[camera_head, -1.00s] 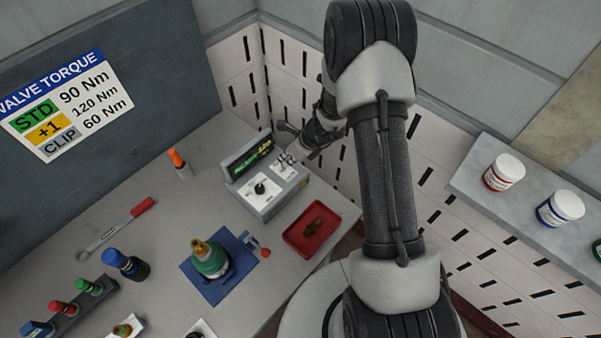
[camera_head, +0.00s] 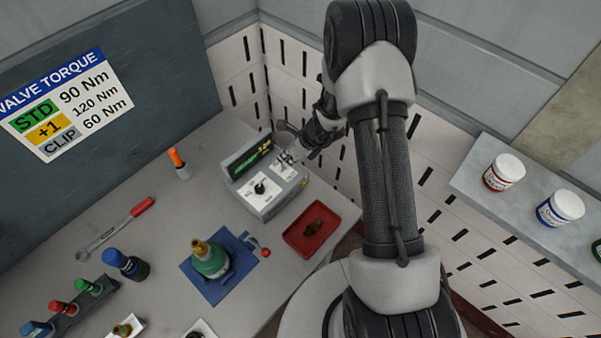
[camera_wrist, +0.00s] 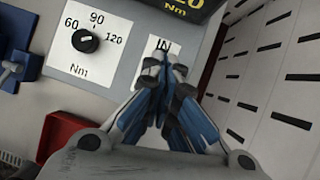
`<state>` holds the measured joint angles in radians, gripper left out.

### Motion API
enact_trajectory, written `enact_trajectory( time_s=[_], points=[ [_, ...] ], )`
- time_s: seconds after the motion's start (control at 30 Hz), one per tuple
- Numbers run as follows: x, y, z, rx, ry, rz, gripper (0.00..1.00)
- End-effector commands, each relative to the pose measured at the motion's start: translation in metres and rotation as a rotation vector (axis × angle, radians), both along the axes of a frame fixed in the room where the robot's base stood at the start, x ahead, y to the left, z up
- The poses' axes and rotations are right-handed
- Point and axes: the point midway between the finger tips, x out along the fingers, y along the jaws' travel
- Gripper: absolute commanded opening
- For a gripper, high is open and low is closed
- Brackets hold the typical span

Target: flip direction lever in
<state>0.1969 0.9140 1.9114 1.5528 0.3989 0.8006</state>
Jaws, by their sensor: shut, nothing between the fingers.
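The grey control box (camera_head: 270,207) stands on the bench, with a black dial (camera_wrist: 85,41) on a white plate marked 60, 90, 120 Nm. Beside the dial is a second white plate (camera_wrist: 152,45) marked IN, which also shows in the head view (camera_head: 287,172). My gripper (camera_wrist: 163,62) is shut and empty, its tips over the lower part of the IN plate. The direction lever is hidden behind my fingers, so I cannot tell its position or whether I touch it. In the head view my gripper (camera_head: 284,158) is at the box's right side.
A red tray (camera_head: 291,239) with a brown part lies in front of the box. A green cylinder (camera_head: 211,262) stands in a blue holder (camera_head: 190,267). A wrench (camera_head: 112,232) and an orange-topped item (camera_head: 177,160) lie left. A slotted wall (camera_wrist: 270,70) stands close at right.

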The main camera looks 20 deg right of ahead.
Motion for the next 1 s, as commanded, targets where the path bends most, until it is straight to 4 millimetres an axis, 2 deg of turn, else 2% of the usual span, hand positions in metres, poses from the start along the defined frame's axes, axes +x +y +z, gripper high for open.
enact_trajectory(
  time_s=[0.23,0.53,1.0],
  points=[
    [0.000,0.000,0.003,0.000,0.000,0.000,0.00],
    [0.000,0.000,0.016,0.000,0.000,0.000,0.00],
    [-0.001,-0.004,0.018,0.000,0.000,0.000,0.00]
  ],
)
